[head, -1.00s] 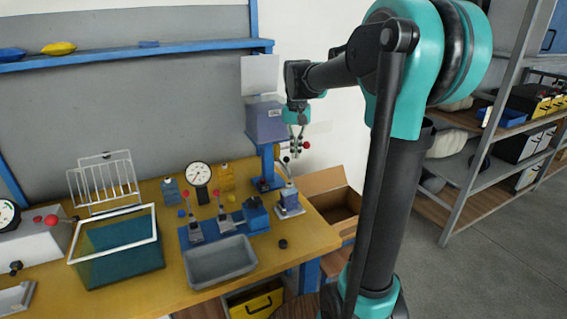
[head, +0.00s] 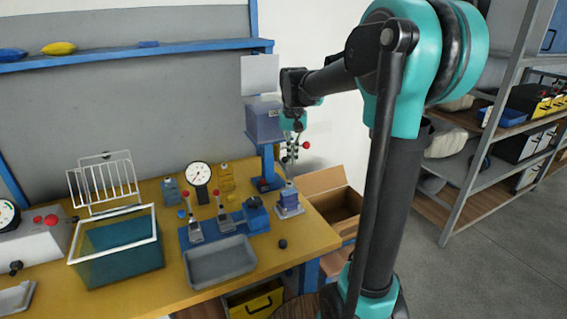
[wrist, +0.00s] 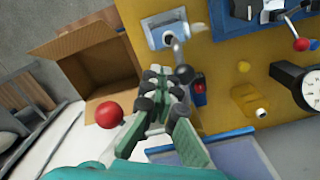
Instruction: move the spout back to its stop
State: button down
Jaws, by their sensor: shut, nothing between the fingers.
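My gripper (head: 292,158) points down in front of the white wall, to the right of the purple-grey box (head: 265,122) on its blue column. In the wrist view, its fingers (wrist: 162,80) are shut and empty. A red ball knob (wrist: 110,114) is close to the left of the fingers; it also shows right of the gripper in the head view (head: 306,144). I cannot tell whether the fingers touch it. A grey metal rod with a dark rounded end (wrist: 186,74) shows just beyond the fingertips. The spout cannot be picked out for certain; the fingers hide part of this area.
A small grey fixture (head: 289,205) stands below, near the bench's right end. An open cardboard box (head: 333,200) is right of the bench (head: 310,238). A blue lever fixture (head: 215,228), grey tray (head: 220,262) and dial gauge (head: 199,174) stand to the left.

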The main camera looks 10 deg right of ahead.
aim_at(283, 158)
jog(key=shift+s+a, duration=0.15)
jog(key=shift+a, duration=0.2)
jog(key=shift+s+a, duration=0.15)
jog(key=shift+a, duration=0.25)
dwell(0.3)
jog(key=shift+s+a, duration=0.15)
jog(key=shift+a, duration=0.2)
jog(key=shift+s+a, duration=0.15)
jog(key=shift+a, duration=0.95)
dwell(0.4)
